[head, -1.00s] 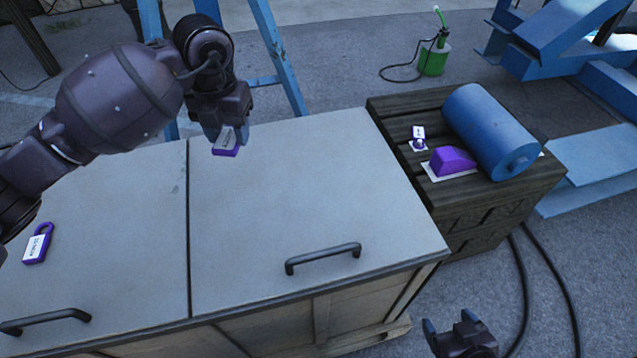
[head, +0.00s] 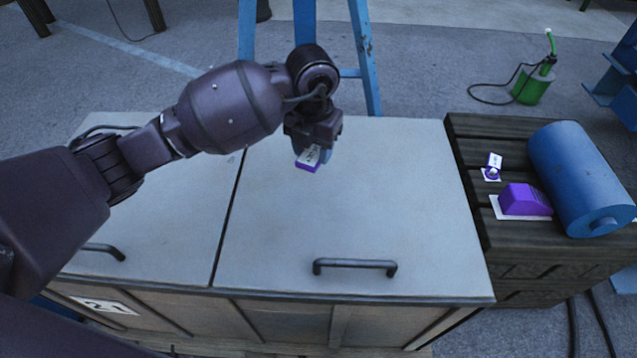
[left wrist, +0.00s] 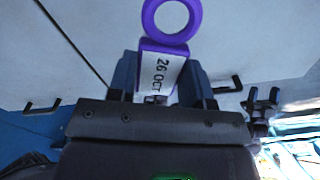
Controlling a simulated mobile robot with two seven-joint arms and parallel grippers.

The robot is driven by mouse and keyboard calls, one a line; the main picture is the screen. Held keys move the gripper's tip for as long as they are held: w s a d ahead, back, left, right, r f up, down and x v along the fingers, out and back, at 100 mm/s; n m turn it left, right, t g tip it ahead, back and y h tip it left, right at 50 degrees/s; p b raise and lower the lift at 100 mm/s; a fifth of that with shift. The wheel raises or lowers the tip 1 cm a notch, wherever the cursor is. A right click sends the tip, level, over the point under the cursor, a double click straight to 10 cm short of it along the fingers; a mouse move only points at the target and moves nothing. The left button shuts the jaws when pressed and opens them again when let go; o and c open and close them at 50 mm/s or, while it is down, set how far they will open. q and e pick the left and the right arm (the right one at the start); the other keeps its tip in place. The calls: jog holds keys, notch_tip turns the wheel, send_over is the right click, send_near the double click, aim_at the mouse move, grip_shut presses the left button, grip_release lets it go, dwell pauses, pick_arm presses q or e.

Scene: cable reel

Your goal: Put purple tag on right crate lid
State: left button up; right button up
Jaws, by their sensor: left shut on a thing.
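The purple tag (head: 307,166) has a white label and hangs from my left gripper (head: 311,148). In the left wrist view, the tag (left wrist: 163,45) sits between the two fingers (left wrist: 160,85), with its ring pointing away and its label reading "26 OCT". The gripper is shut on it. The tag is over the far left part of the right crate lid (head: 390,200), a pale flat panel with a dark handle. Whether it touches the lid is hard to tell. My right gripper (left wrist: 262,100) shows small in the left wrist view, fingers apart and empty.
The left crate lid (head: 170,215) is partly hidden by my left arm. A dark slatted crate (head: 465,155) on the right bears a blue cylinder (head: 575,170) and a purple block (head: 522,200). A blue ladder (head: 365,60) stands behind. Most of the right lid is clear.

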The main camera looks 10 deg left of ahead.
pick_arm(q)
jog(key=b, duration=0.1)
send_over(314, 192)
notch_tip(314, 192, down, 5)
jog(key=shift+f, duration=0.45)
notch_tip(314, 192, down, 5)
jog(key=shift+s+d+f+b, duration=0.1)
jog(key=shift+f+b, duration=0.1)
jog(key=shift+b, duration=0.6)
jog(key=shift+f, duration=0.2)
jog(key=shift+r, duration=0.15)
pick_arm(e)
notch_tip(314, 192, down, 3)
jog(key=shift+d+r, duration=0.15)
jog(key=shift+r, duration=0.05)
pick_arm(q)
jog(key=o, duration=0.7)
jog(key=shift+o, duration=1.1)
pick_arm(e)
jog(key=shift+s+f+g, duration=0.15)
jog(key=shift+s+g, duration=0.15)
jog(key=shift+s, duration=0.05)
